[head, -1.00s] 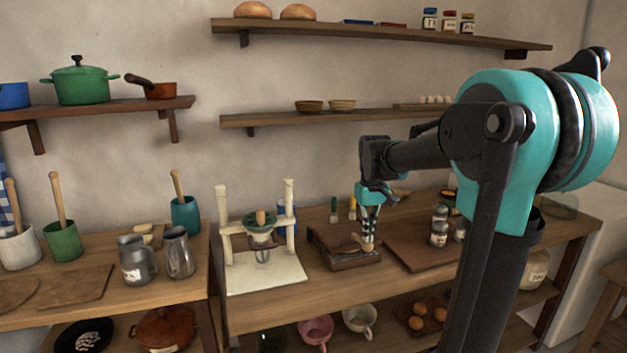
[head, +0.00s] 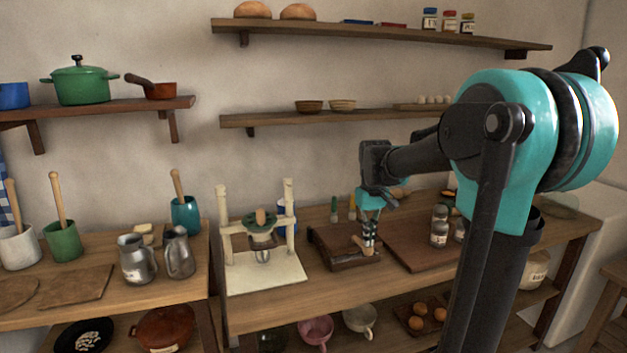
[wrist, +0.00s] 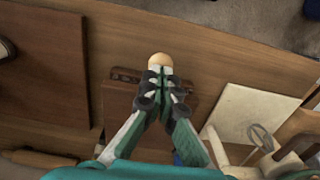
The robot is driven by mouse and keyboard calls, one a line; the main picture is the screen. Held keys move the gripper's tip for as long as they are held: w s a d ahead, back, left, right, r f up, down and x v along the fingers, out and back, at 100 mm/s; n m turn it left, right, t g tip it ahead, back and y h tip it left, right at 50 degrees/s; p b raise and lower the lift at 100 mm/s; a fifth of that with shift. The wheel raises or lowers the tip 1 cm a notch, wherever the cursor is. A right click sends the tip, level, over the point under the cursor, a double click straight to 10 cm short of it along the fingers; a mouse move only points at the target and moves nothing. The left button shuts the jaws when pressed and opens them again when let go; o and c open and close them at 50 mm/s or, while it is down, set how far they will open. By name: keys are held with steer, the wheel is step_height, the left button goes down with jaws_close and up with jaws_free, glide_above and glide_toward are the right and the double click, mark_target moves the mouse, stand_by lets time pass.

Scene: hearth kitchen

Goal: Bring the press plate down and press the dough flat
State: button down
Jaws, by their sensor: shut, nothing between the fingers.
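The press is a dark brown wooden block (head: 335,250) on the middle of the counter, and its plate lies low over the base. It also shows in the wrist view (wrist: 198,98). A pale wooden handle (head: 359,243) stands out at its front right; its rounded end (wrist: 160,60) shows just past my fingertips. My gripper (head: 369,250) points down at the press's right front, close beside the handle. In the wrist view my gripper (wrist: 164,90) has its fingers together with nothing between them. Whether it touches the press is unclear. I cannot see the dough.
Metal jugs (head: 138,260) stand on the left counter. Bare counter runs along the front edge.

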steer(key=shift+s+d+f, duration=0.1)
steer(key=shift+s+f, duration=0.05)
steer(key=shift+f, duration=0.45)
steer(key=shift+s+f, duration=0.15)
steer(key=shift+f, duration=0.45)
stand_by(1.2)
steer(key=shift+r, duration=0.15)
stand_by(0.5)
steer(key=shift+r, duration=3.9)
steer(key=s+d+f+m+t, duration=0.3)
steer(key=s+f+t, duration=0.1)
steer(key=s+f, duration=1.4)
step_height(320, 180, down, 4)
steer(key=shift+s+r+m, duration=0.15)
steer(key=shift+s+m, duration=0.15)
steer(key=shift+s, duration=0.1)
